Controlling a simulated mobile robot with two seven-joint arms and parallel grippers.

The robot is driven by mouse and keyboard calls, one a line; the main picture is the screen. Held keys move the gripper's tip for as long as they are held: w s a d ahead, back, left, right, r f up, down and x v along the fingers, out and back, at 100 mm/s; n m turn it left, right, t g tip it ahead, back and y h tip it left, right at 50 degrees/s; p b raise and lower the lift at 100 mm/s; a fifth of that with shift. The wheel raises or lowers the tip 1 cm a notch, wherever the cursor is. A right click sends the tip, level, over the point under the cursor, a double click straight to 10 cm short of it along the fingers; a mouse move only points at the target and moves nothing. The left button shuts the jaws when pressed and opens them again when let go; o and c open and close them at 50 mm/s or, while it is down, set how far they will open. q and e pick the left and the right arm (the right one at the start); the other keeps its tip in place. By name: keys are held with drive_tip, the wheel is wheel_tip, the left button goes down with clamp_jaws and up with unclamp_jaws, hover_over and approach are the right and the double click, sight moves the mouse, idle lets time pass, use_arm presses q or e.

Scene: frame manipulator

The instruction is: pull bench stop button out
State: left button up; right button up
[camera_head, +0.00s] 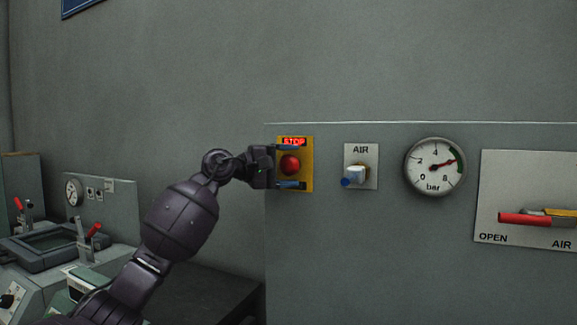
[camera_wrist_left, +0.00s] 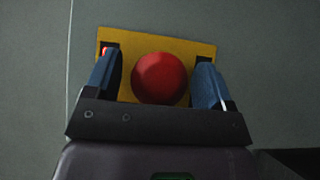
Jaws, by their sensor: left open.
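The stop button is a round red knob (camera_head: 290,164) on a yellow plate (camera_head: 307,172) at the left end of the grey panel, under a lit red STOP sign (camera_head: 293,142). My left gripper (camera_head: 289,166) is open, one blue finger above the knob and one below it in the head view. In the left wrist view the red knob (camera_wrist_left: 159,78) sits between the two spread fingers (camera_wrist_left: 157,82), with a gap on each side. The yellow plate (camera_wrist_left: 135,38) shows behind it. My right gripper is not in view.
To the right on the panel (camera_head: 400,270) are an AIR switch with a blue knob (camera_head: 354,176), a pressure gauge (camera_head: 435,167) and a red lever (camera_head: 525,219) on an OPEN/AIR plate. Another bench (camera_head: 95,215) with levers stands at the left.

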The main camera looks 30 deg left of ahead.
use_arm(q)
drive_tip(key=shift+c, duration=0.4)
drive_tip(key=c, duration=1.2)
drive_tip(key=shift+o, duration=0.2)
drive_tip(key=shift+s+f+b, duration=0.15)
drive_tip(key=shift+s+b, duration=0.15)
drive_tip(key=shift+s, duration=0.45)
drive_tip(key=shift+w+d, duration=0.1)
drive_tip(key=shift+d, duration=0.05)
drive_tip(key=o, duration=1.2)
drive_tip(key=shift+s, duration=0.45)
drive_tip(key=shift+o, duration=0.2)
drive_tip(key=shift+w, duration=0.2)
